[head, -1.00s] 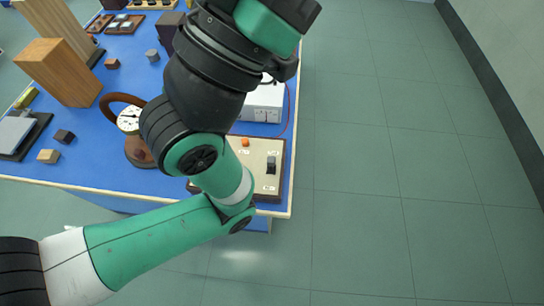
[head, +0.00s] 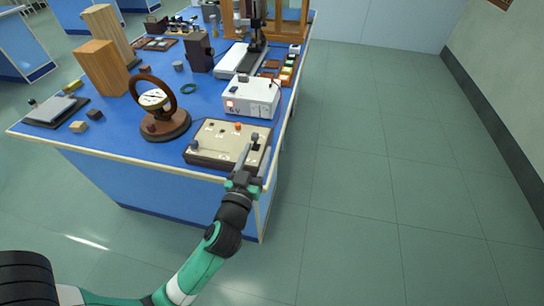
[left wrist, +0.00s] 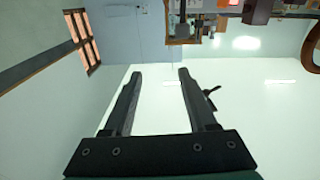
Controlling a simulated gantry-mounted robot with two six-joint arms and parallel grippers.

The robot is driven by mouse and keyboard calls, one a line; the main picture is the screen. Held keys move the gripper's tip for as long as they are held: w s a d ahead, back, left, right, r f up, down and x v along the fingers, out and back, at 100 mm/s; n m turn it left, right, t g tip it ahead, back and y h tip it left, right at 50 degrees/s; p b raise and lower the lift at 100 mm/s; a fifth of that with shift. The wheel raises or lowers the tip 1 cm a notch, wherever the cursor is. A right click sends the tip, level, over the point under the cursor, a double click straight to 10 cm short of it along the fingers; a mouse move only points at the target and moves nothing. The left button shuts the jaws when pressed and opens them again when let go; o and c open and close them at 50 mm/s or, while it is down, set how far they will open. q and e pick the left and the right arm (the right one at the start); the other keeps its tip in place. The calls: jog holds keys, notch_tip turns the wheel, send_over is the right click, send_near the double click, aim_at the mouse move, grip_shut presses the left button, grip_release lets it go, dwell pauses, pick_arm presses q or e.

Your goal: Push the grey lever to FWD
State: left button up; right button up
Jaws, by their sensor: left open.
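The control box (head: 215,152), with a cream top and brown sides, sits at the front right corner of the blue bench. A dark grey lever (head: 255,138) stands up near the right end of its top. My left gripper (head: 252,156) is open over the front right edge of the box, its fingers pointing toward the lever. I cannot tell whether they touch it. In the left wrist view the two fingers (left wrist: 156,76) are apart with nothing clear between them. A small dark shape shows beside the right finger. The FWD lettering is too small to read. My right gripper is out of view.
A white power supply (head: 250,97) stands just behind the box. A round dial with a brown ring (head: 172,122) stands to its left. Wooden blocks (head: 101,68) are further left. An orange knob (head: 238,126) is on the box top. The floor to the right is clear.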

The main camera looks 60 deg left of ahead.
aim_at(255, 141)
pick_arm(q)
jog(key=shift+g, duration=0.5)
jog(key=a+f, duration=0.1)
jog(key=s+a, duration=0.1)
jog(key=a+f, duration=0.1)
jog(key=a, duration=0.1)
jog(key=shift+s+f, duration=0.3)
jog(key=shift+w+f, duration=0.2)
jog(key=shift+w, duration=0.25)
jog(key=b+x, duration=0.1)
jog(key=x, duration=0.9)
jog(key=shift+a+r+b, duration=0.1)
jog(key=shift+a+b, duration=0.1)
jog(key=shift+b, duration=0.1)
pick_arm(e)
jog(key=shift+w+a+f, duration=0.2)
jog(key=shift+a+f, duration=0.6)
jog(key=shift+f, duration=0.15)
pick_arm(q)
grip_shut()
